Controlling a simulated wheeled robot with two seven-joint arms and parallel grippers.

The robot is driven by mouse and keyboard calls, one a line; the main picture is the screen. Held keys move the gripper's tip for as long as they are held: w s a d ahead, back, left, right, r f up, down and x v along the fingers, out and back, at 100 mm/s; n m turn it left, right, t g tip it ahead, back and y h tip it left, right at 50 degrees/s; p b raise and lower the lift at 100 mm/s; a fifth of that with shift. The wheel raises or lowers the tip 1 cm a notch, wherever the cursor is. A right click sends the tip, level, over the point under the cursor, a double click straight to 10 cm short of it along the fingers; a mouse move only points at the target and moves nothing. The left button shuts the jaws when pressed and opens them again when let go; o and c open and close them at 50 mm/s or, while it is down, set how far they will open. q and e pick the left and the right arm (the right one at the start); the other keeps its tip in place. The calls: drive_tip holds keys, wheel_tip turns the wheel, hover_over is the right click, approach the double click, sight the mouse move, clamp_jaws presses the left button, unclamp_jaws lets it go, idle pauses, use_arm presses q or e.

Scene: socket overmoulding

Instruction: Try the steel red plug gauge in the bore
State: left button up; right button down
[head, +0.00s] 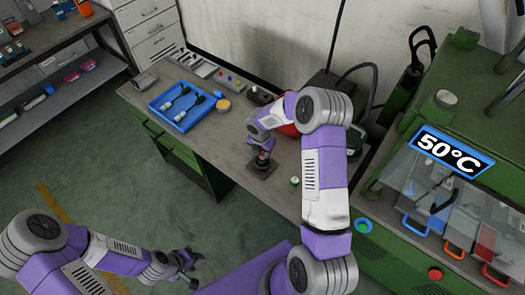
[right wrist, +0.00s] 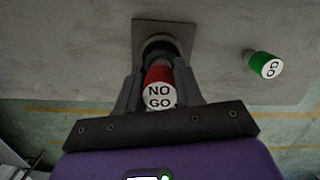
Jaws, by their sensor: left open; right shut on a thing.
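The red plug gauge (right wrist: 160,92), marked NO GO on its white end, is between the fingers of my right gripper (right wrist: 158,100), which is shut on it. Its far end lines up with the round socket on a dark square plate (right wrist: 180,28); I cannot tell whether it is inside the bore. In the head view my right gripper (head: 262,150) is right above that plate (head: 260,172) on the bench. My left gripper (head: 186,264) is open and empty, away from the bench.
A blue tray (head: 153,107) with tools lies on the bench (head: 225,150), near a yellow round container (head: 223,105). A red round object (head: 289,130) is partly behind my right arm. A green machine with a 50°C display (head: 449,150) and coloured-handled bins stands at the right.

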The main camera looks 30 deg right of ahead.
drive_tip(key=shift+f+b, duration=0.3)
drive_tip(key=shift+f, duration=0.1)
idle(0.8)
drive_tip(key=shift+r, duration=0.2)
idle(0.5)
drive_tip(key=shift+r+p, duration=0.35)
drive_tip(key=shift+p, duration=0.15)
idle(1.1)
drive_tip(key=shift+f+b, duration=0.3)
drive_tip(key=shift+f, duration=0.25)
idle(0.8)
drive_tip(key=shift+r, duration=0.15)
drive_tip(key=shift+r+p, duration=0.4)
drive_tip(key=shift+p, duration=0.05)
idle(0.5)
